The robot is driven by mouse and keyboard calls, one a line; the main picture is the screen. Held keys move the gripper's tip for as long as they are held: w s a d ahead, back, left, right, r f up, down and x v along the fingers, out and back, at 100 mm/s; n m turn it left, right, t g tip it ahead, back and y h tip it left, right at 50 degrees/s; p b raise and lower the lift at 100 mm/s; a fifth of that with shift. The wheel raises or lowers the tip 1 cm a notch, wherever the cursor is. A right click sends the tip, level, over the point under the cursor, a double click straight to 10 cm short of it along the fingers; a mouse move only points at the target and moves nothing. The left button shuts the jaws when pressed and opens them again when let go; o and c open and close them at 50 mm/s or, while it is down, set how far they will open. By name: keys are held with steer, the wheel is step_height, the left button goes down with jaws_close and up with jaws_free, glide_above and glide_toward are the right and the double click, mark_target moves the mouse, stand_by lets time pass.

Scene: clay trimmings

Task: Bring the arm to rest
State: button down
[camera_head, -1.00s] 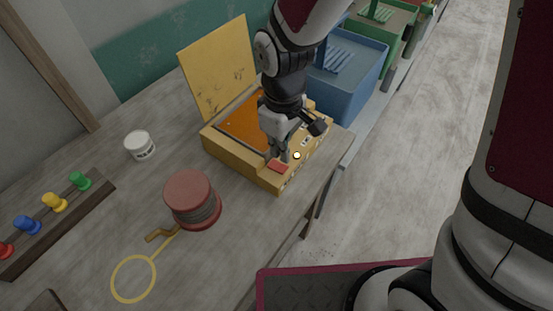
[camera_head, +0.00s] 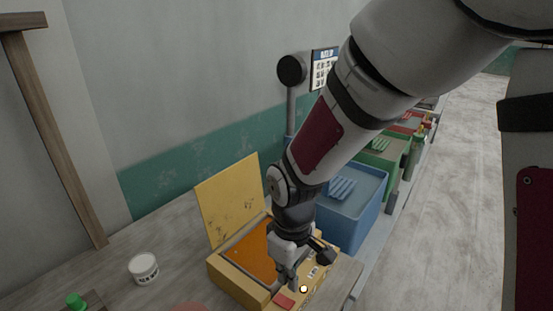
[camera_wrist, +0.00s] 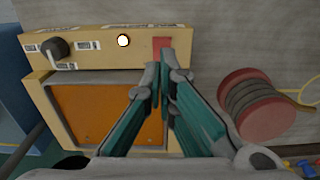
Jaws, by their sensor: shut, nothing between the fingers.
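My gripper (camera_head: 288,287) is shut and empty, pointing down at the front of a yellow box with an open lid. In the wrist view, the closed fingertips (camera_wrist: 160,72) are at the near side of a red rectangular button on the box. I cannot tell whether they touch it. The yellow box (camera_head: 232,287) has an orange inside, a black knob (camera_wrist: 57,48) and a lit white lamp (camera_wrist: 124,41). The red button (camera_wrist: 161,44) also shows in the head view (camera_head: 284,300). My arm reaches down from the upper right.
A white jar (camera_head: 143,268) stands left of the box. A red spool (camera_wrist: 255,103) lies beside it in the wrist view. A blue bin (camera_head: 347,210) and a green bin (camera_head: 385,160) stand behind on the right. The floor at the right is clear.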

steer(key=s+d+r+m+t, duration=0.1)
steer(key=s+d+r+m, duration=0.15)
steer(key=d+r, duration=0.35)
steer(key=s+d+r+m+t, duration=0.1)
steer(key=d+r+m+t, duration=0.15)
steer(key=r, duration=0.55)
steer(key=s+d+r+m+t, duration=0.2)
steer(key=s+d+r+m, duration=0.3)
steer(key=s+d+r, duration=0.2)
steer(key=shift+s+d+r, duration=0.25)
steer(key=shift+s, duration=0.7)
